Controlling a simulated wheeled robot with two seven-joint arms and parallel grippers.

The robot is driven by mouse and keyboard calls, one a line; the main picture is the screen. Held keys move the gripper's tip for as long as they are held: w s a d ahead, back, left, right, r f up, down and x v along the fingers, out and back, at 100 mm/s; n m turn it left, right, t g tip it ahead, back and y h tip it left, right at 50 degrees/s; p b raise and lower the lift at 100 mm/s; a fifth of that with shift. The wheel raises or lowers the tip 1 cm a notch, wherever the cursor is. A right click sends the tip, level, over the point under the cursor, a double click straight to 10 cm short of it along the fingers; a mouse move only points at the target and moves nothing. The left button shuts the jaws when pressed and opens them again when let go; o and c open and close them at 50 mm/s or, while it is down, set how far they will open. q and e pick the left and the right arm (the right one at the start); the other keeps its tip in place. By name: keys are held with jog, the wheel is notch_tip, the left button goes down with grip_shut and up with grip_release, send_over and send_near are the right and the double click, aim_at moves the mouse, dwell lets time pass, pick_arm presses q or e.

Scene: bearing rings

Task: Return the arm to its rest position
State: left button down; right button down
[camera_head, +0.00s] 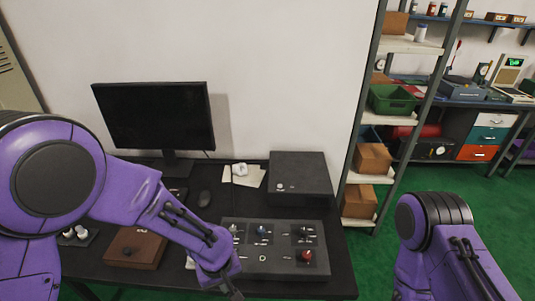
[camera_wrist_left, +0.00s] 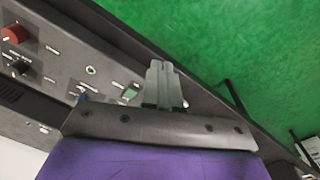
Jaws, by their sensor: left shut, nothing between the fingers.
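My purple left arm comes in from the left in the head view and reaches down over the front of the black table (camera_head: 340,283). My left gripper (camera_head: 233,291) is at the bottom of that view, in front of the grey panel, and mostly cut off or dark. In the left wrist view the two fingers of my left gripper (camera_wrist_left: 163,72) are together, with nothing between them. They are over the panel's edge, with green floor beyond. Part of my right arm shows at the lower right of the head view; its gripper is out of frame.
A grey panel (camera_head: 275,232) with knobs and a red knob (camera_head: 306,256) lies on the table. A brown box (camera_head: 137,247) is left of it. A monitor (camera_head: 155,115) and a black case (camera_head: 300,172) stand behind. A shelf rack (camera_head: 387,187) stands at right, beside open green floor.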

pick_arm(q)
jog(key=w+d+m+t+h, duration=0.1)
jog(key=w+d+t+h, duration=0.1)
jog(key=w+t, duration=0.15)
jog(key=s+a+f+n+t+y+b, duration=0.2)
jog(key=s+a+f+t+y+b, duration=0.15)
jog(key=a+f, duration=0.8)
jog(key=s+a+f+g, duration=0.1)
jog(key=s+a+f, duration=0.1)
jog(key=s, duration=0.4)
jog(key=s+a+f+g+y+b, duration=0.1)
jog(key=s+a+f+g, duration=0.1)
jog(key=s, duration=0.4)
jog(key=s+a+f+g+y, duration=0.1)
jog(key=s+a+f, duration=0.3)
jog(key=s+a, duration=0.2)
jog(key=shift+n, duration=0.4)
pick_arm(e)
jog(key=f, duration=0.5)
jog(key=shift+w+d, duration=0.1)
jog(key=shift+w, duration=0.2)
pick_arm(q)
jog(key=shift+s, duration=0.1)
